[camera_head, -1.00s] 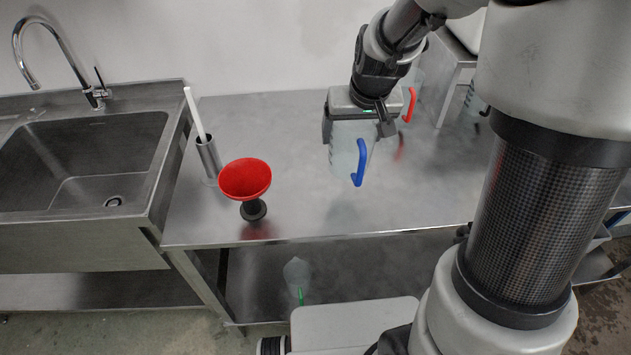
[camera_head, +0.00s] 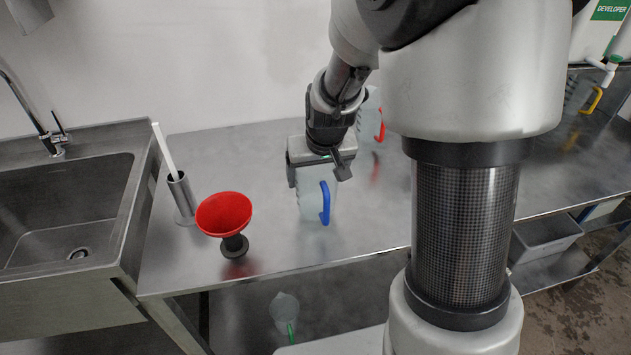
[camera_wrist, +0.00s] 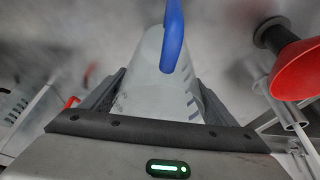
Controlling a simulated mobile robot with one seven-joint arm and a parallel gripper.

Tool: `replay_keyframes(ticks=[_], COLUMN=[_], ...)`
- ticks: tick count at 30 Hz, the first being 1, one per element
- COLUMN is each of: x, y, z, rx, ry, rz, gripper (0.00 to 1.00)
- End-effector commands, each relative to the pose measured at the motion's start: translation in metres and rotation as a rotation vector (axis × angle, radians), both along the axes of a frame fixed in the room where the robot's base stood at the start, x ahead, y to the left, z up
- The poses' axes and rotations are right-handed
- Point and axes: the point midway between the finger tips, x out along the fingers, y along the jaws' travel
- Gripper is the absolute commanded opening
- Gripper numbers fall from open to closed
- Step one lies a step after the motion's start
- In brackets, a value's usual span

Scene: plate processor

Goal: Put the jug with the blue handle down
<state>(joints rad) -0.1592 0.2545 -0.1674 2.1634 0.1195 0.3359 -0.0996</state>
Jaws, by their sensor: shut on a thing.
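The jug with the blue handle (camera_head: 309,200) is a translucent pale jug, upright, at the middle of the steel table (camera_head: 255,160). Its blue handle (camera_head: 325,203) faces front right. My gripper (camera_head: 318,165) is shut on the jug from above, with a finger on each side of its upper part. In the wrist view the jug (camera_wrist: 150,90) lies between the two fingers, with the blue handle (camera_wrist: 172,38) beyond. The jug's base is at or close to the tabletop; I cannot tell whether it touches.
A red funnel (camera_head: 224,213) on a dark stand is left of the jug. A metal holder with a white stick (camera_head: 181,192) stands behind it, near the sink (camera_head: 70,210). A red-handled jug (camera_head: 369,115) is behind my gripper. A green-handled jug (camera_head: 285,310) is on the lower shelf.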

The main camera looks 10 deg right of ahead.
Motion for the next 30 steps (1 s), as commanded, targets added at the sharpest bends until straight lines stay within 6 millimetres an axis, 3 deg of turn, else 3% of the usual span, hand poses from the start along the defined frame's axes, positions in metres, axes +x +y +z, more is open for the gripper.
replay_keyframes(ticks=[4, 15, 16, 19, 30], x=[0.0, 0.0, 0.0, 0.0, 0.0], y=[0.0, 0.0, 0.0, 0.0, 0.0], z=[-0.022, -0.027, -0.025, -0.025, -0.018], rx=[0.001, 0.0, 0.0, 0.0, 0.0], ry=[0.003, 0.0, 0.0, 0.0, -0.001], rz=[-0.002, -0.001, 0.0, 0.0, 0.0], gripper=[0.56, 0.56, 0.84, 1.0, 1.0])
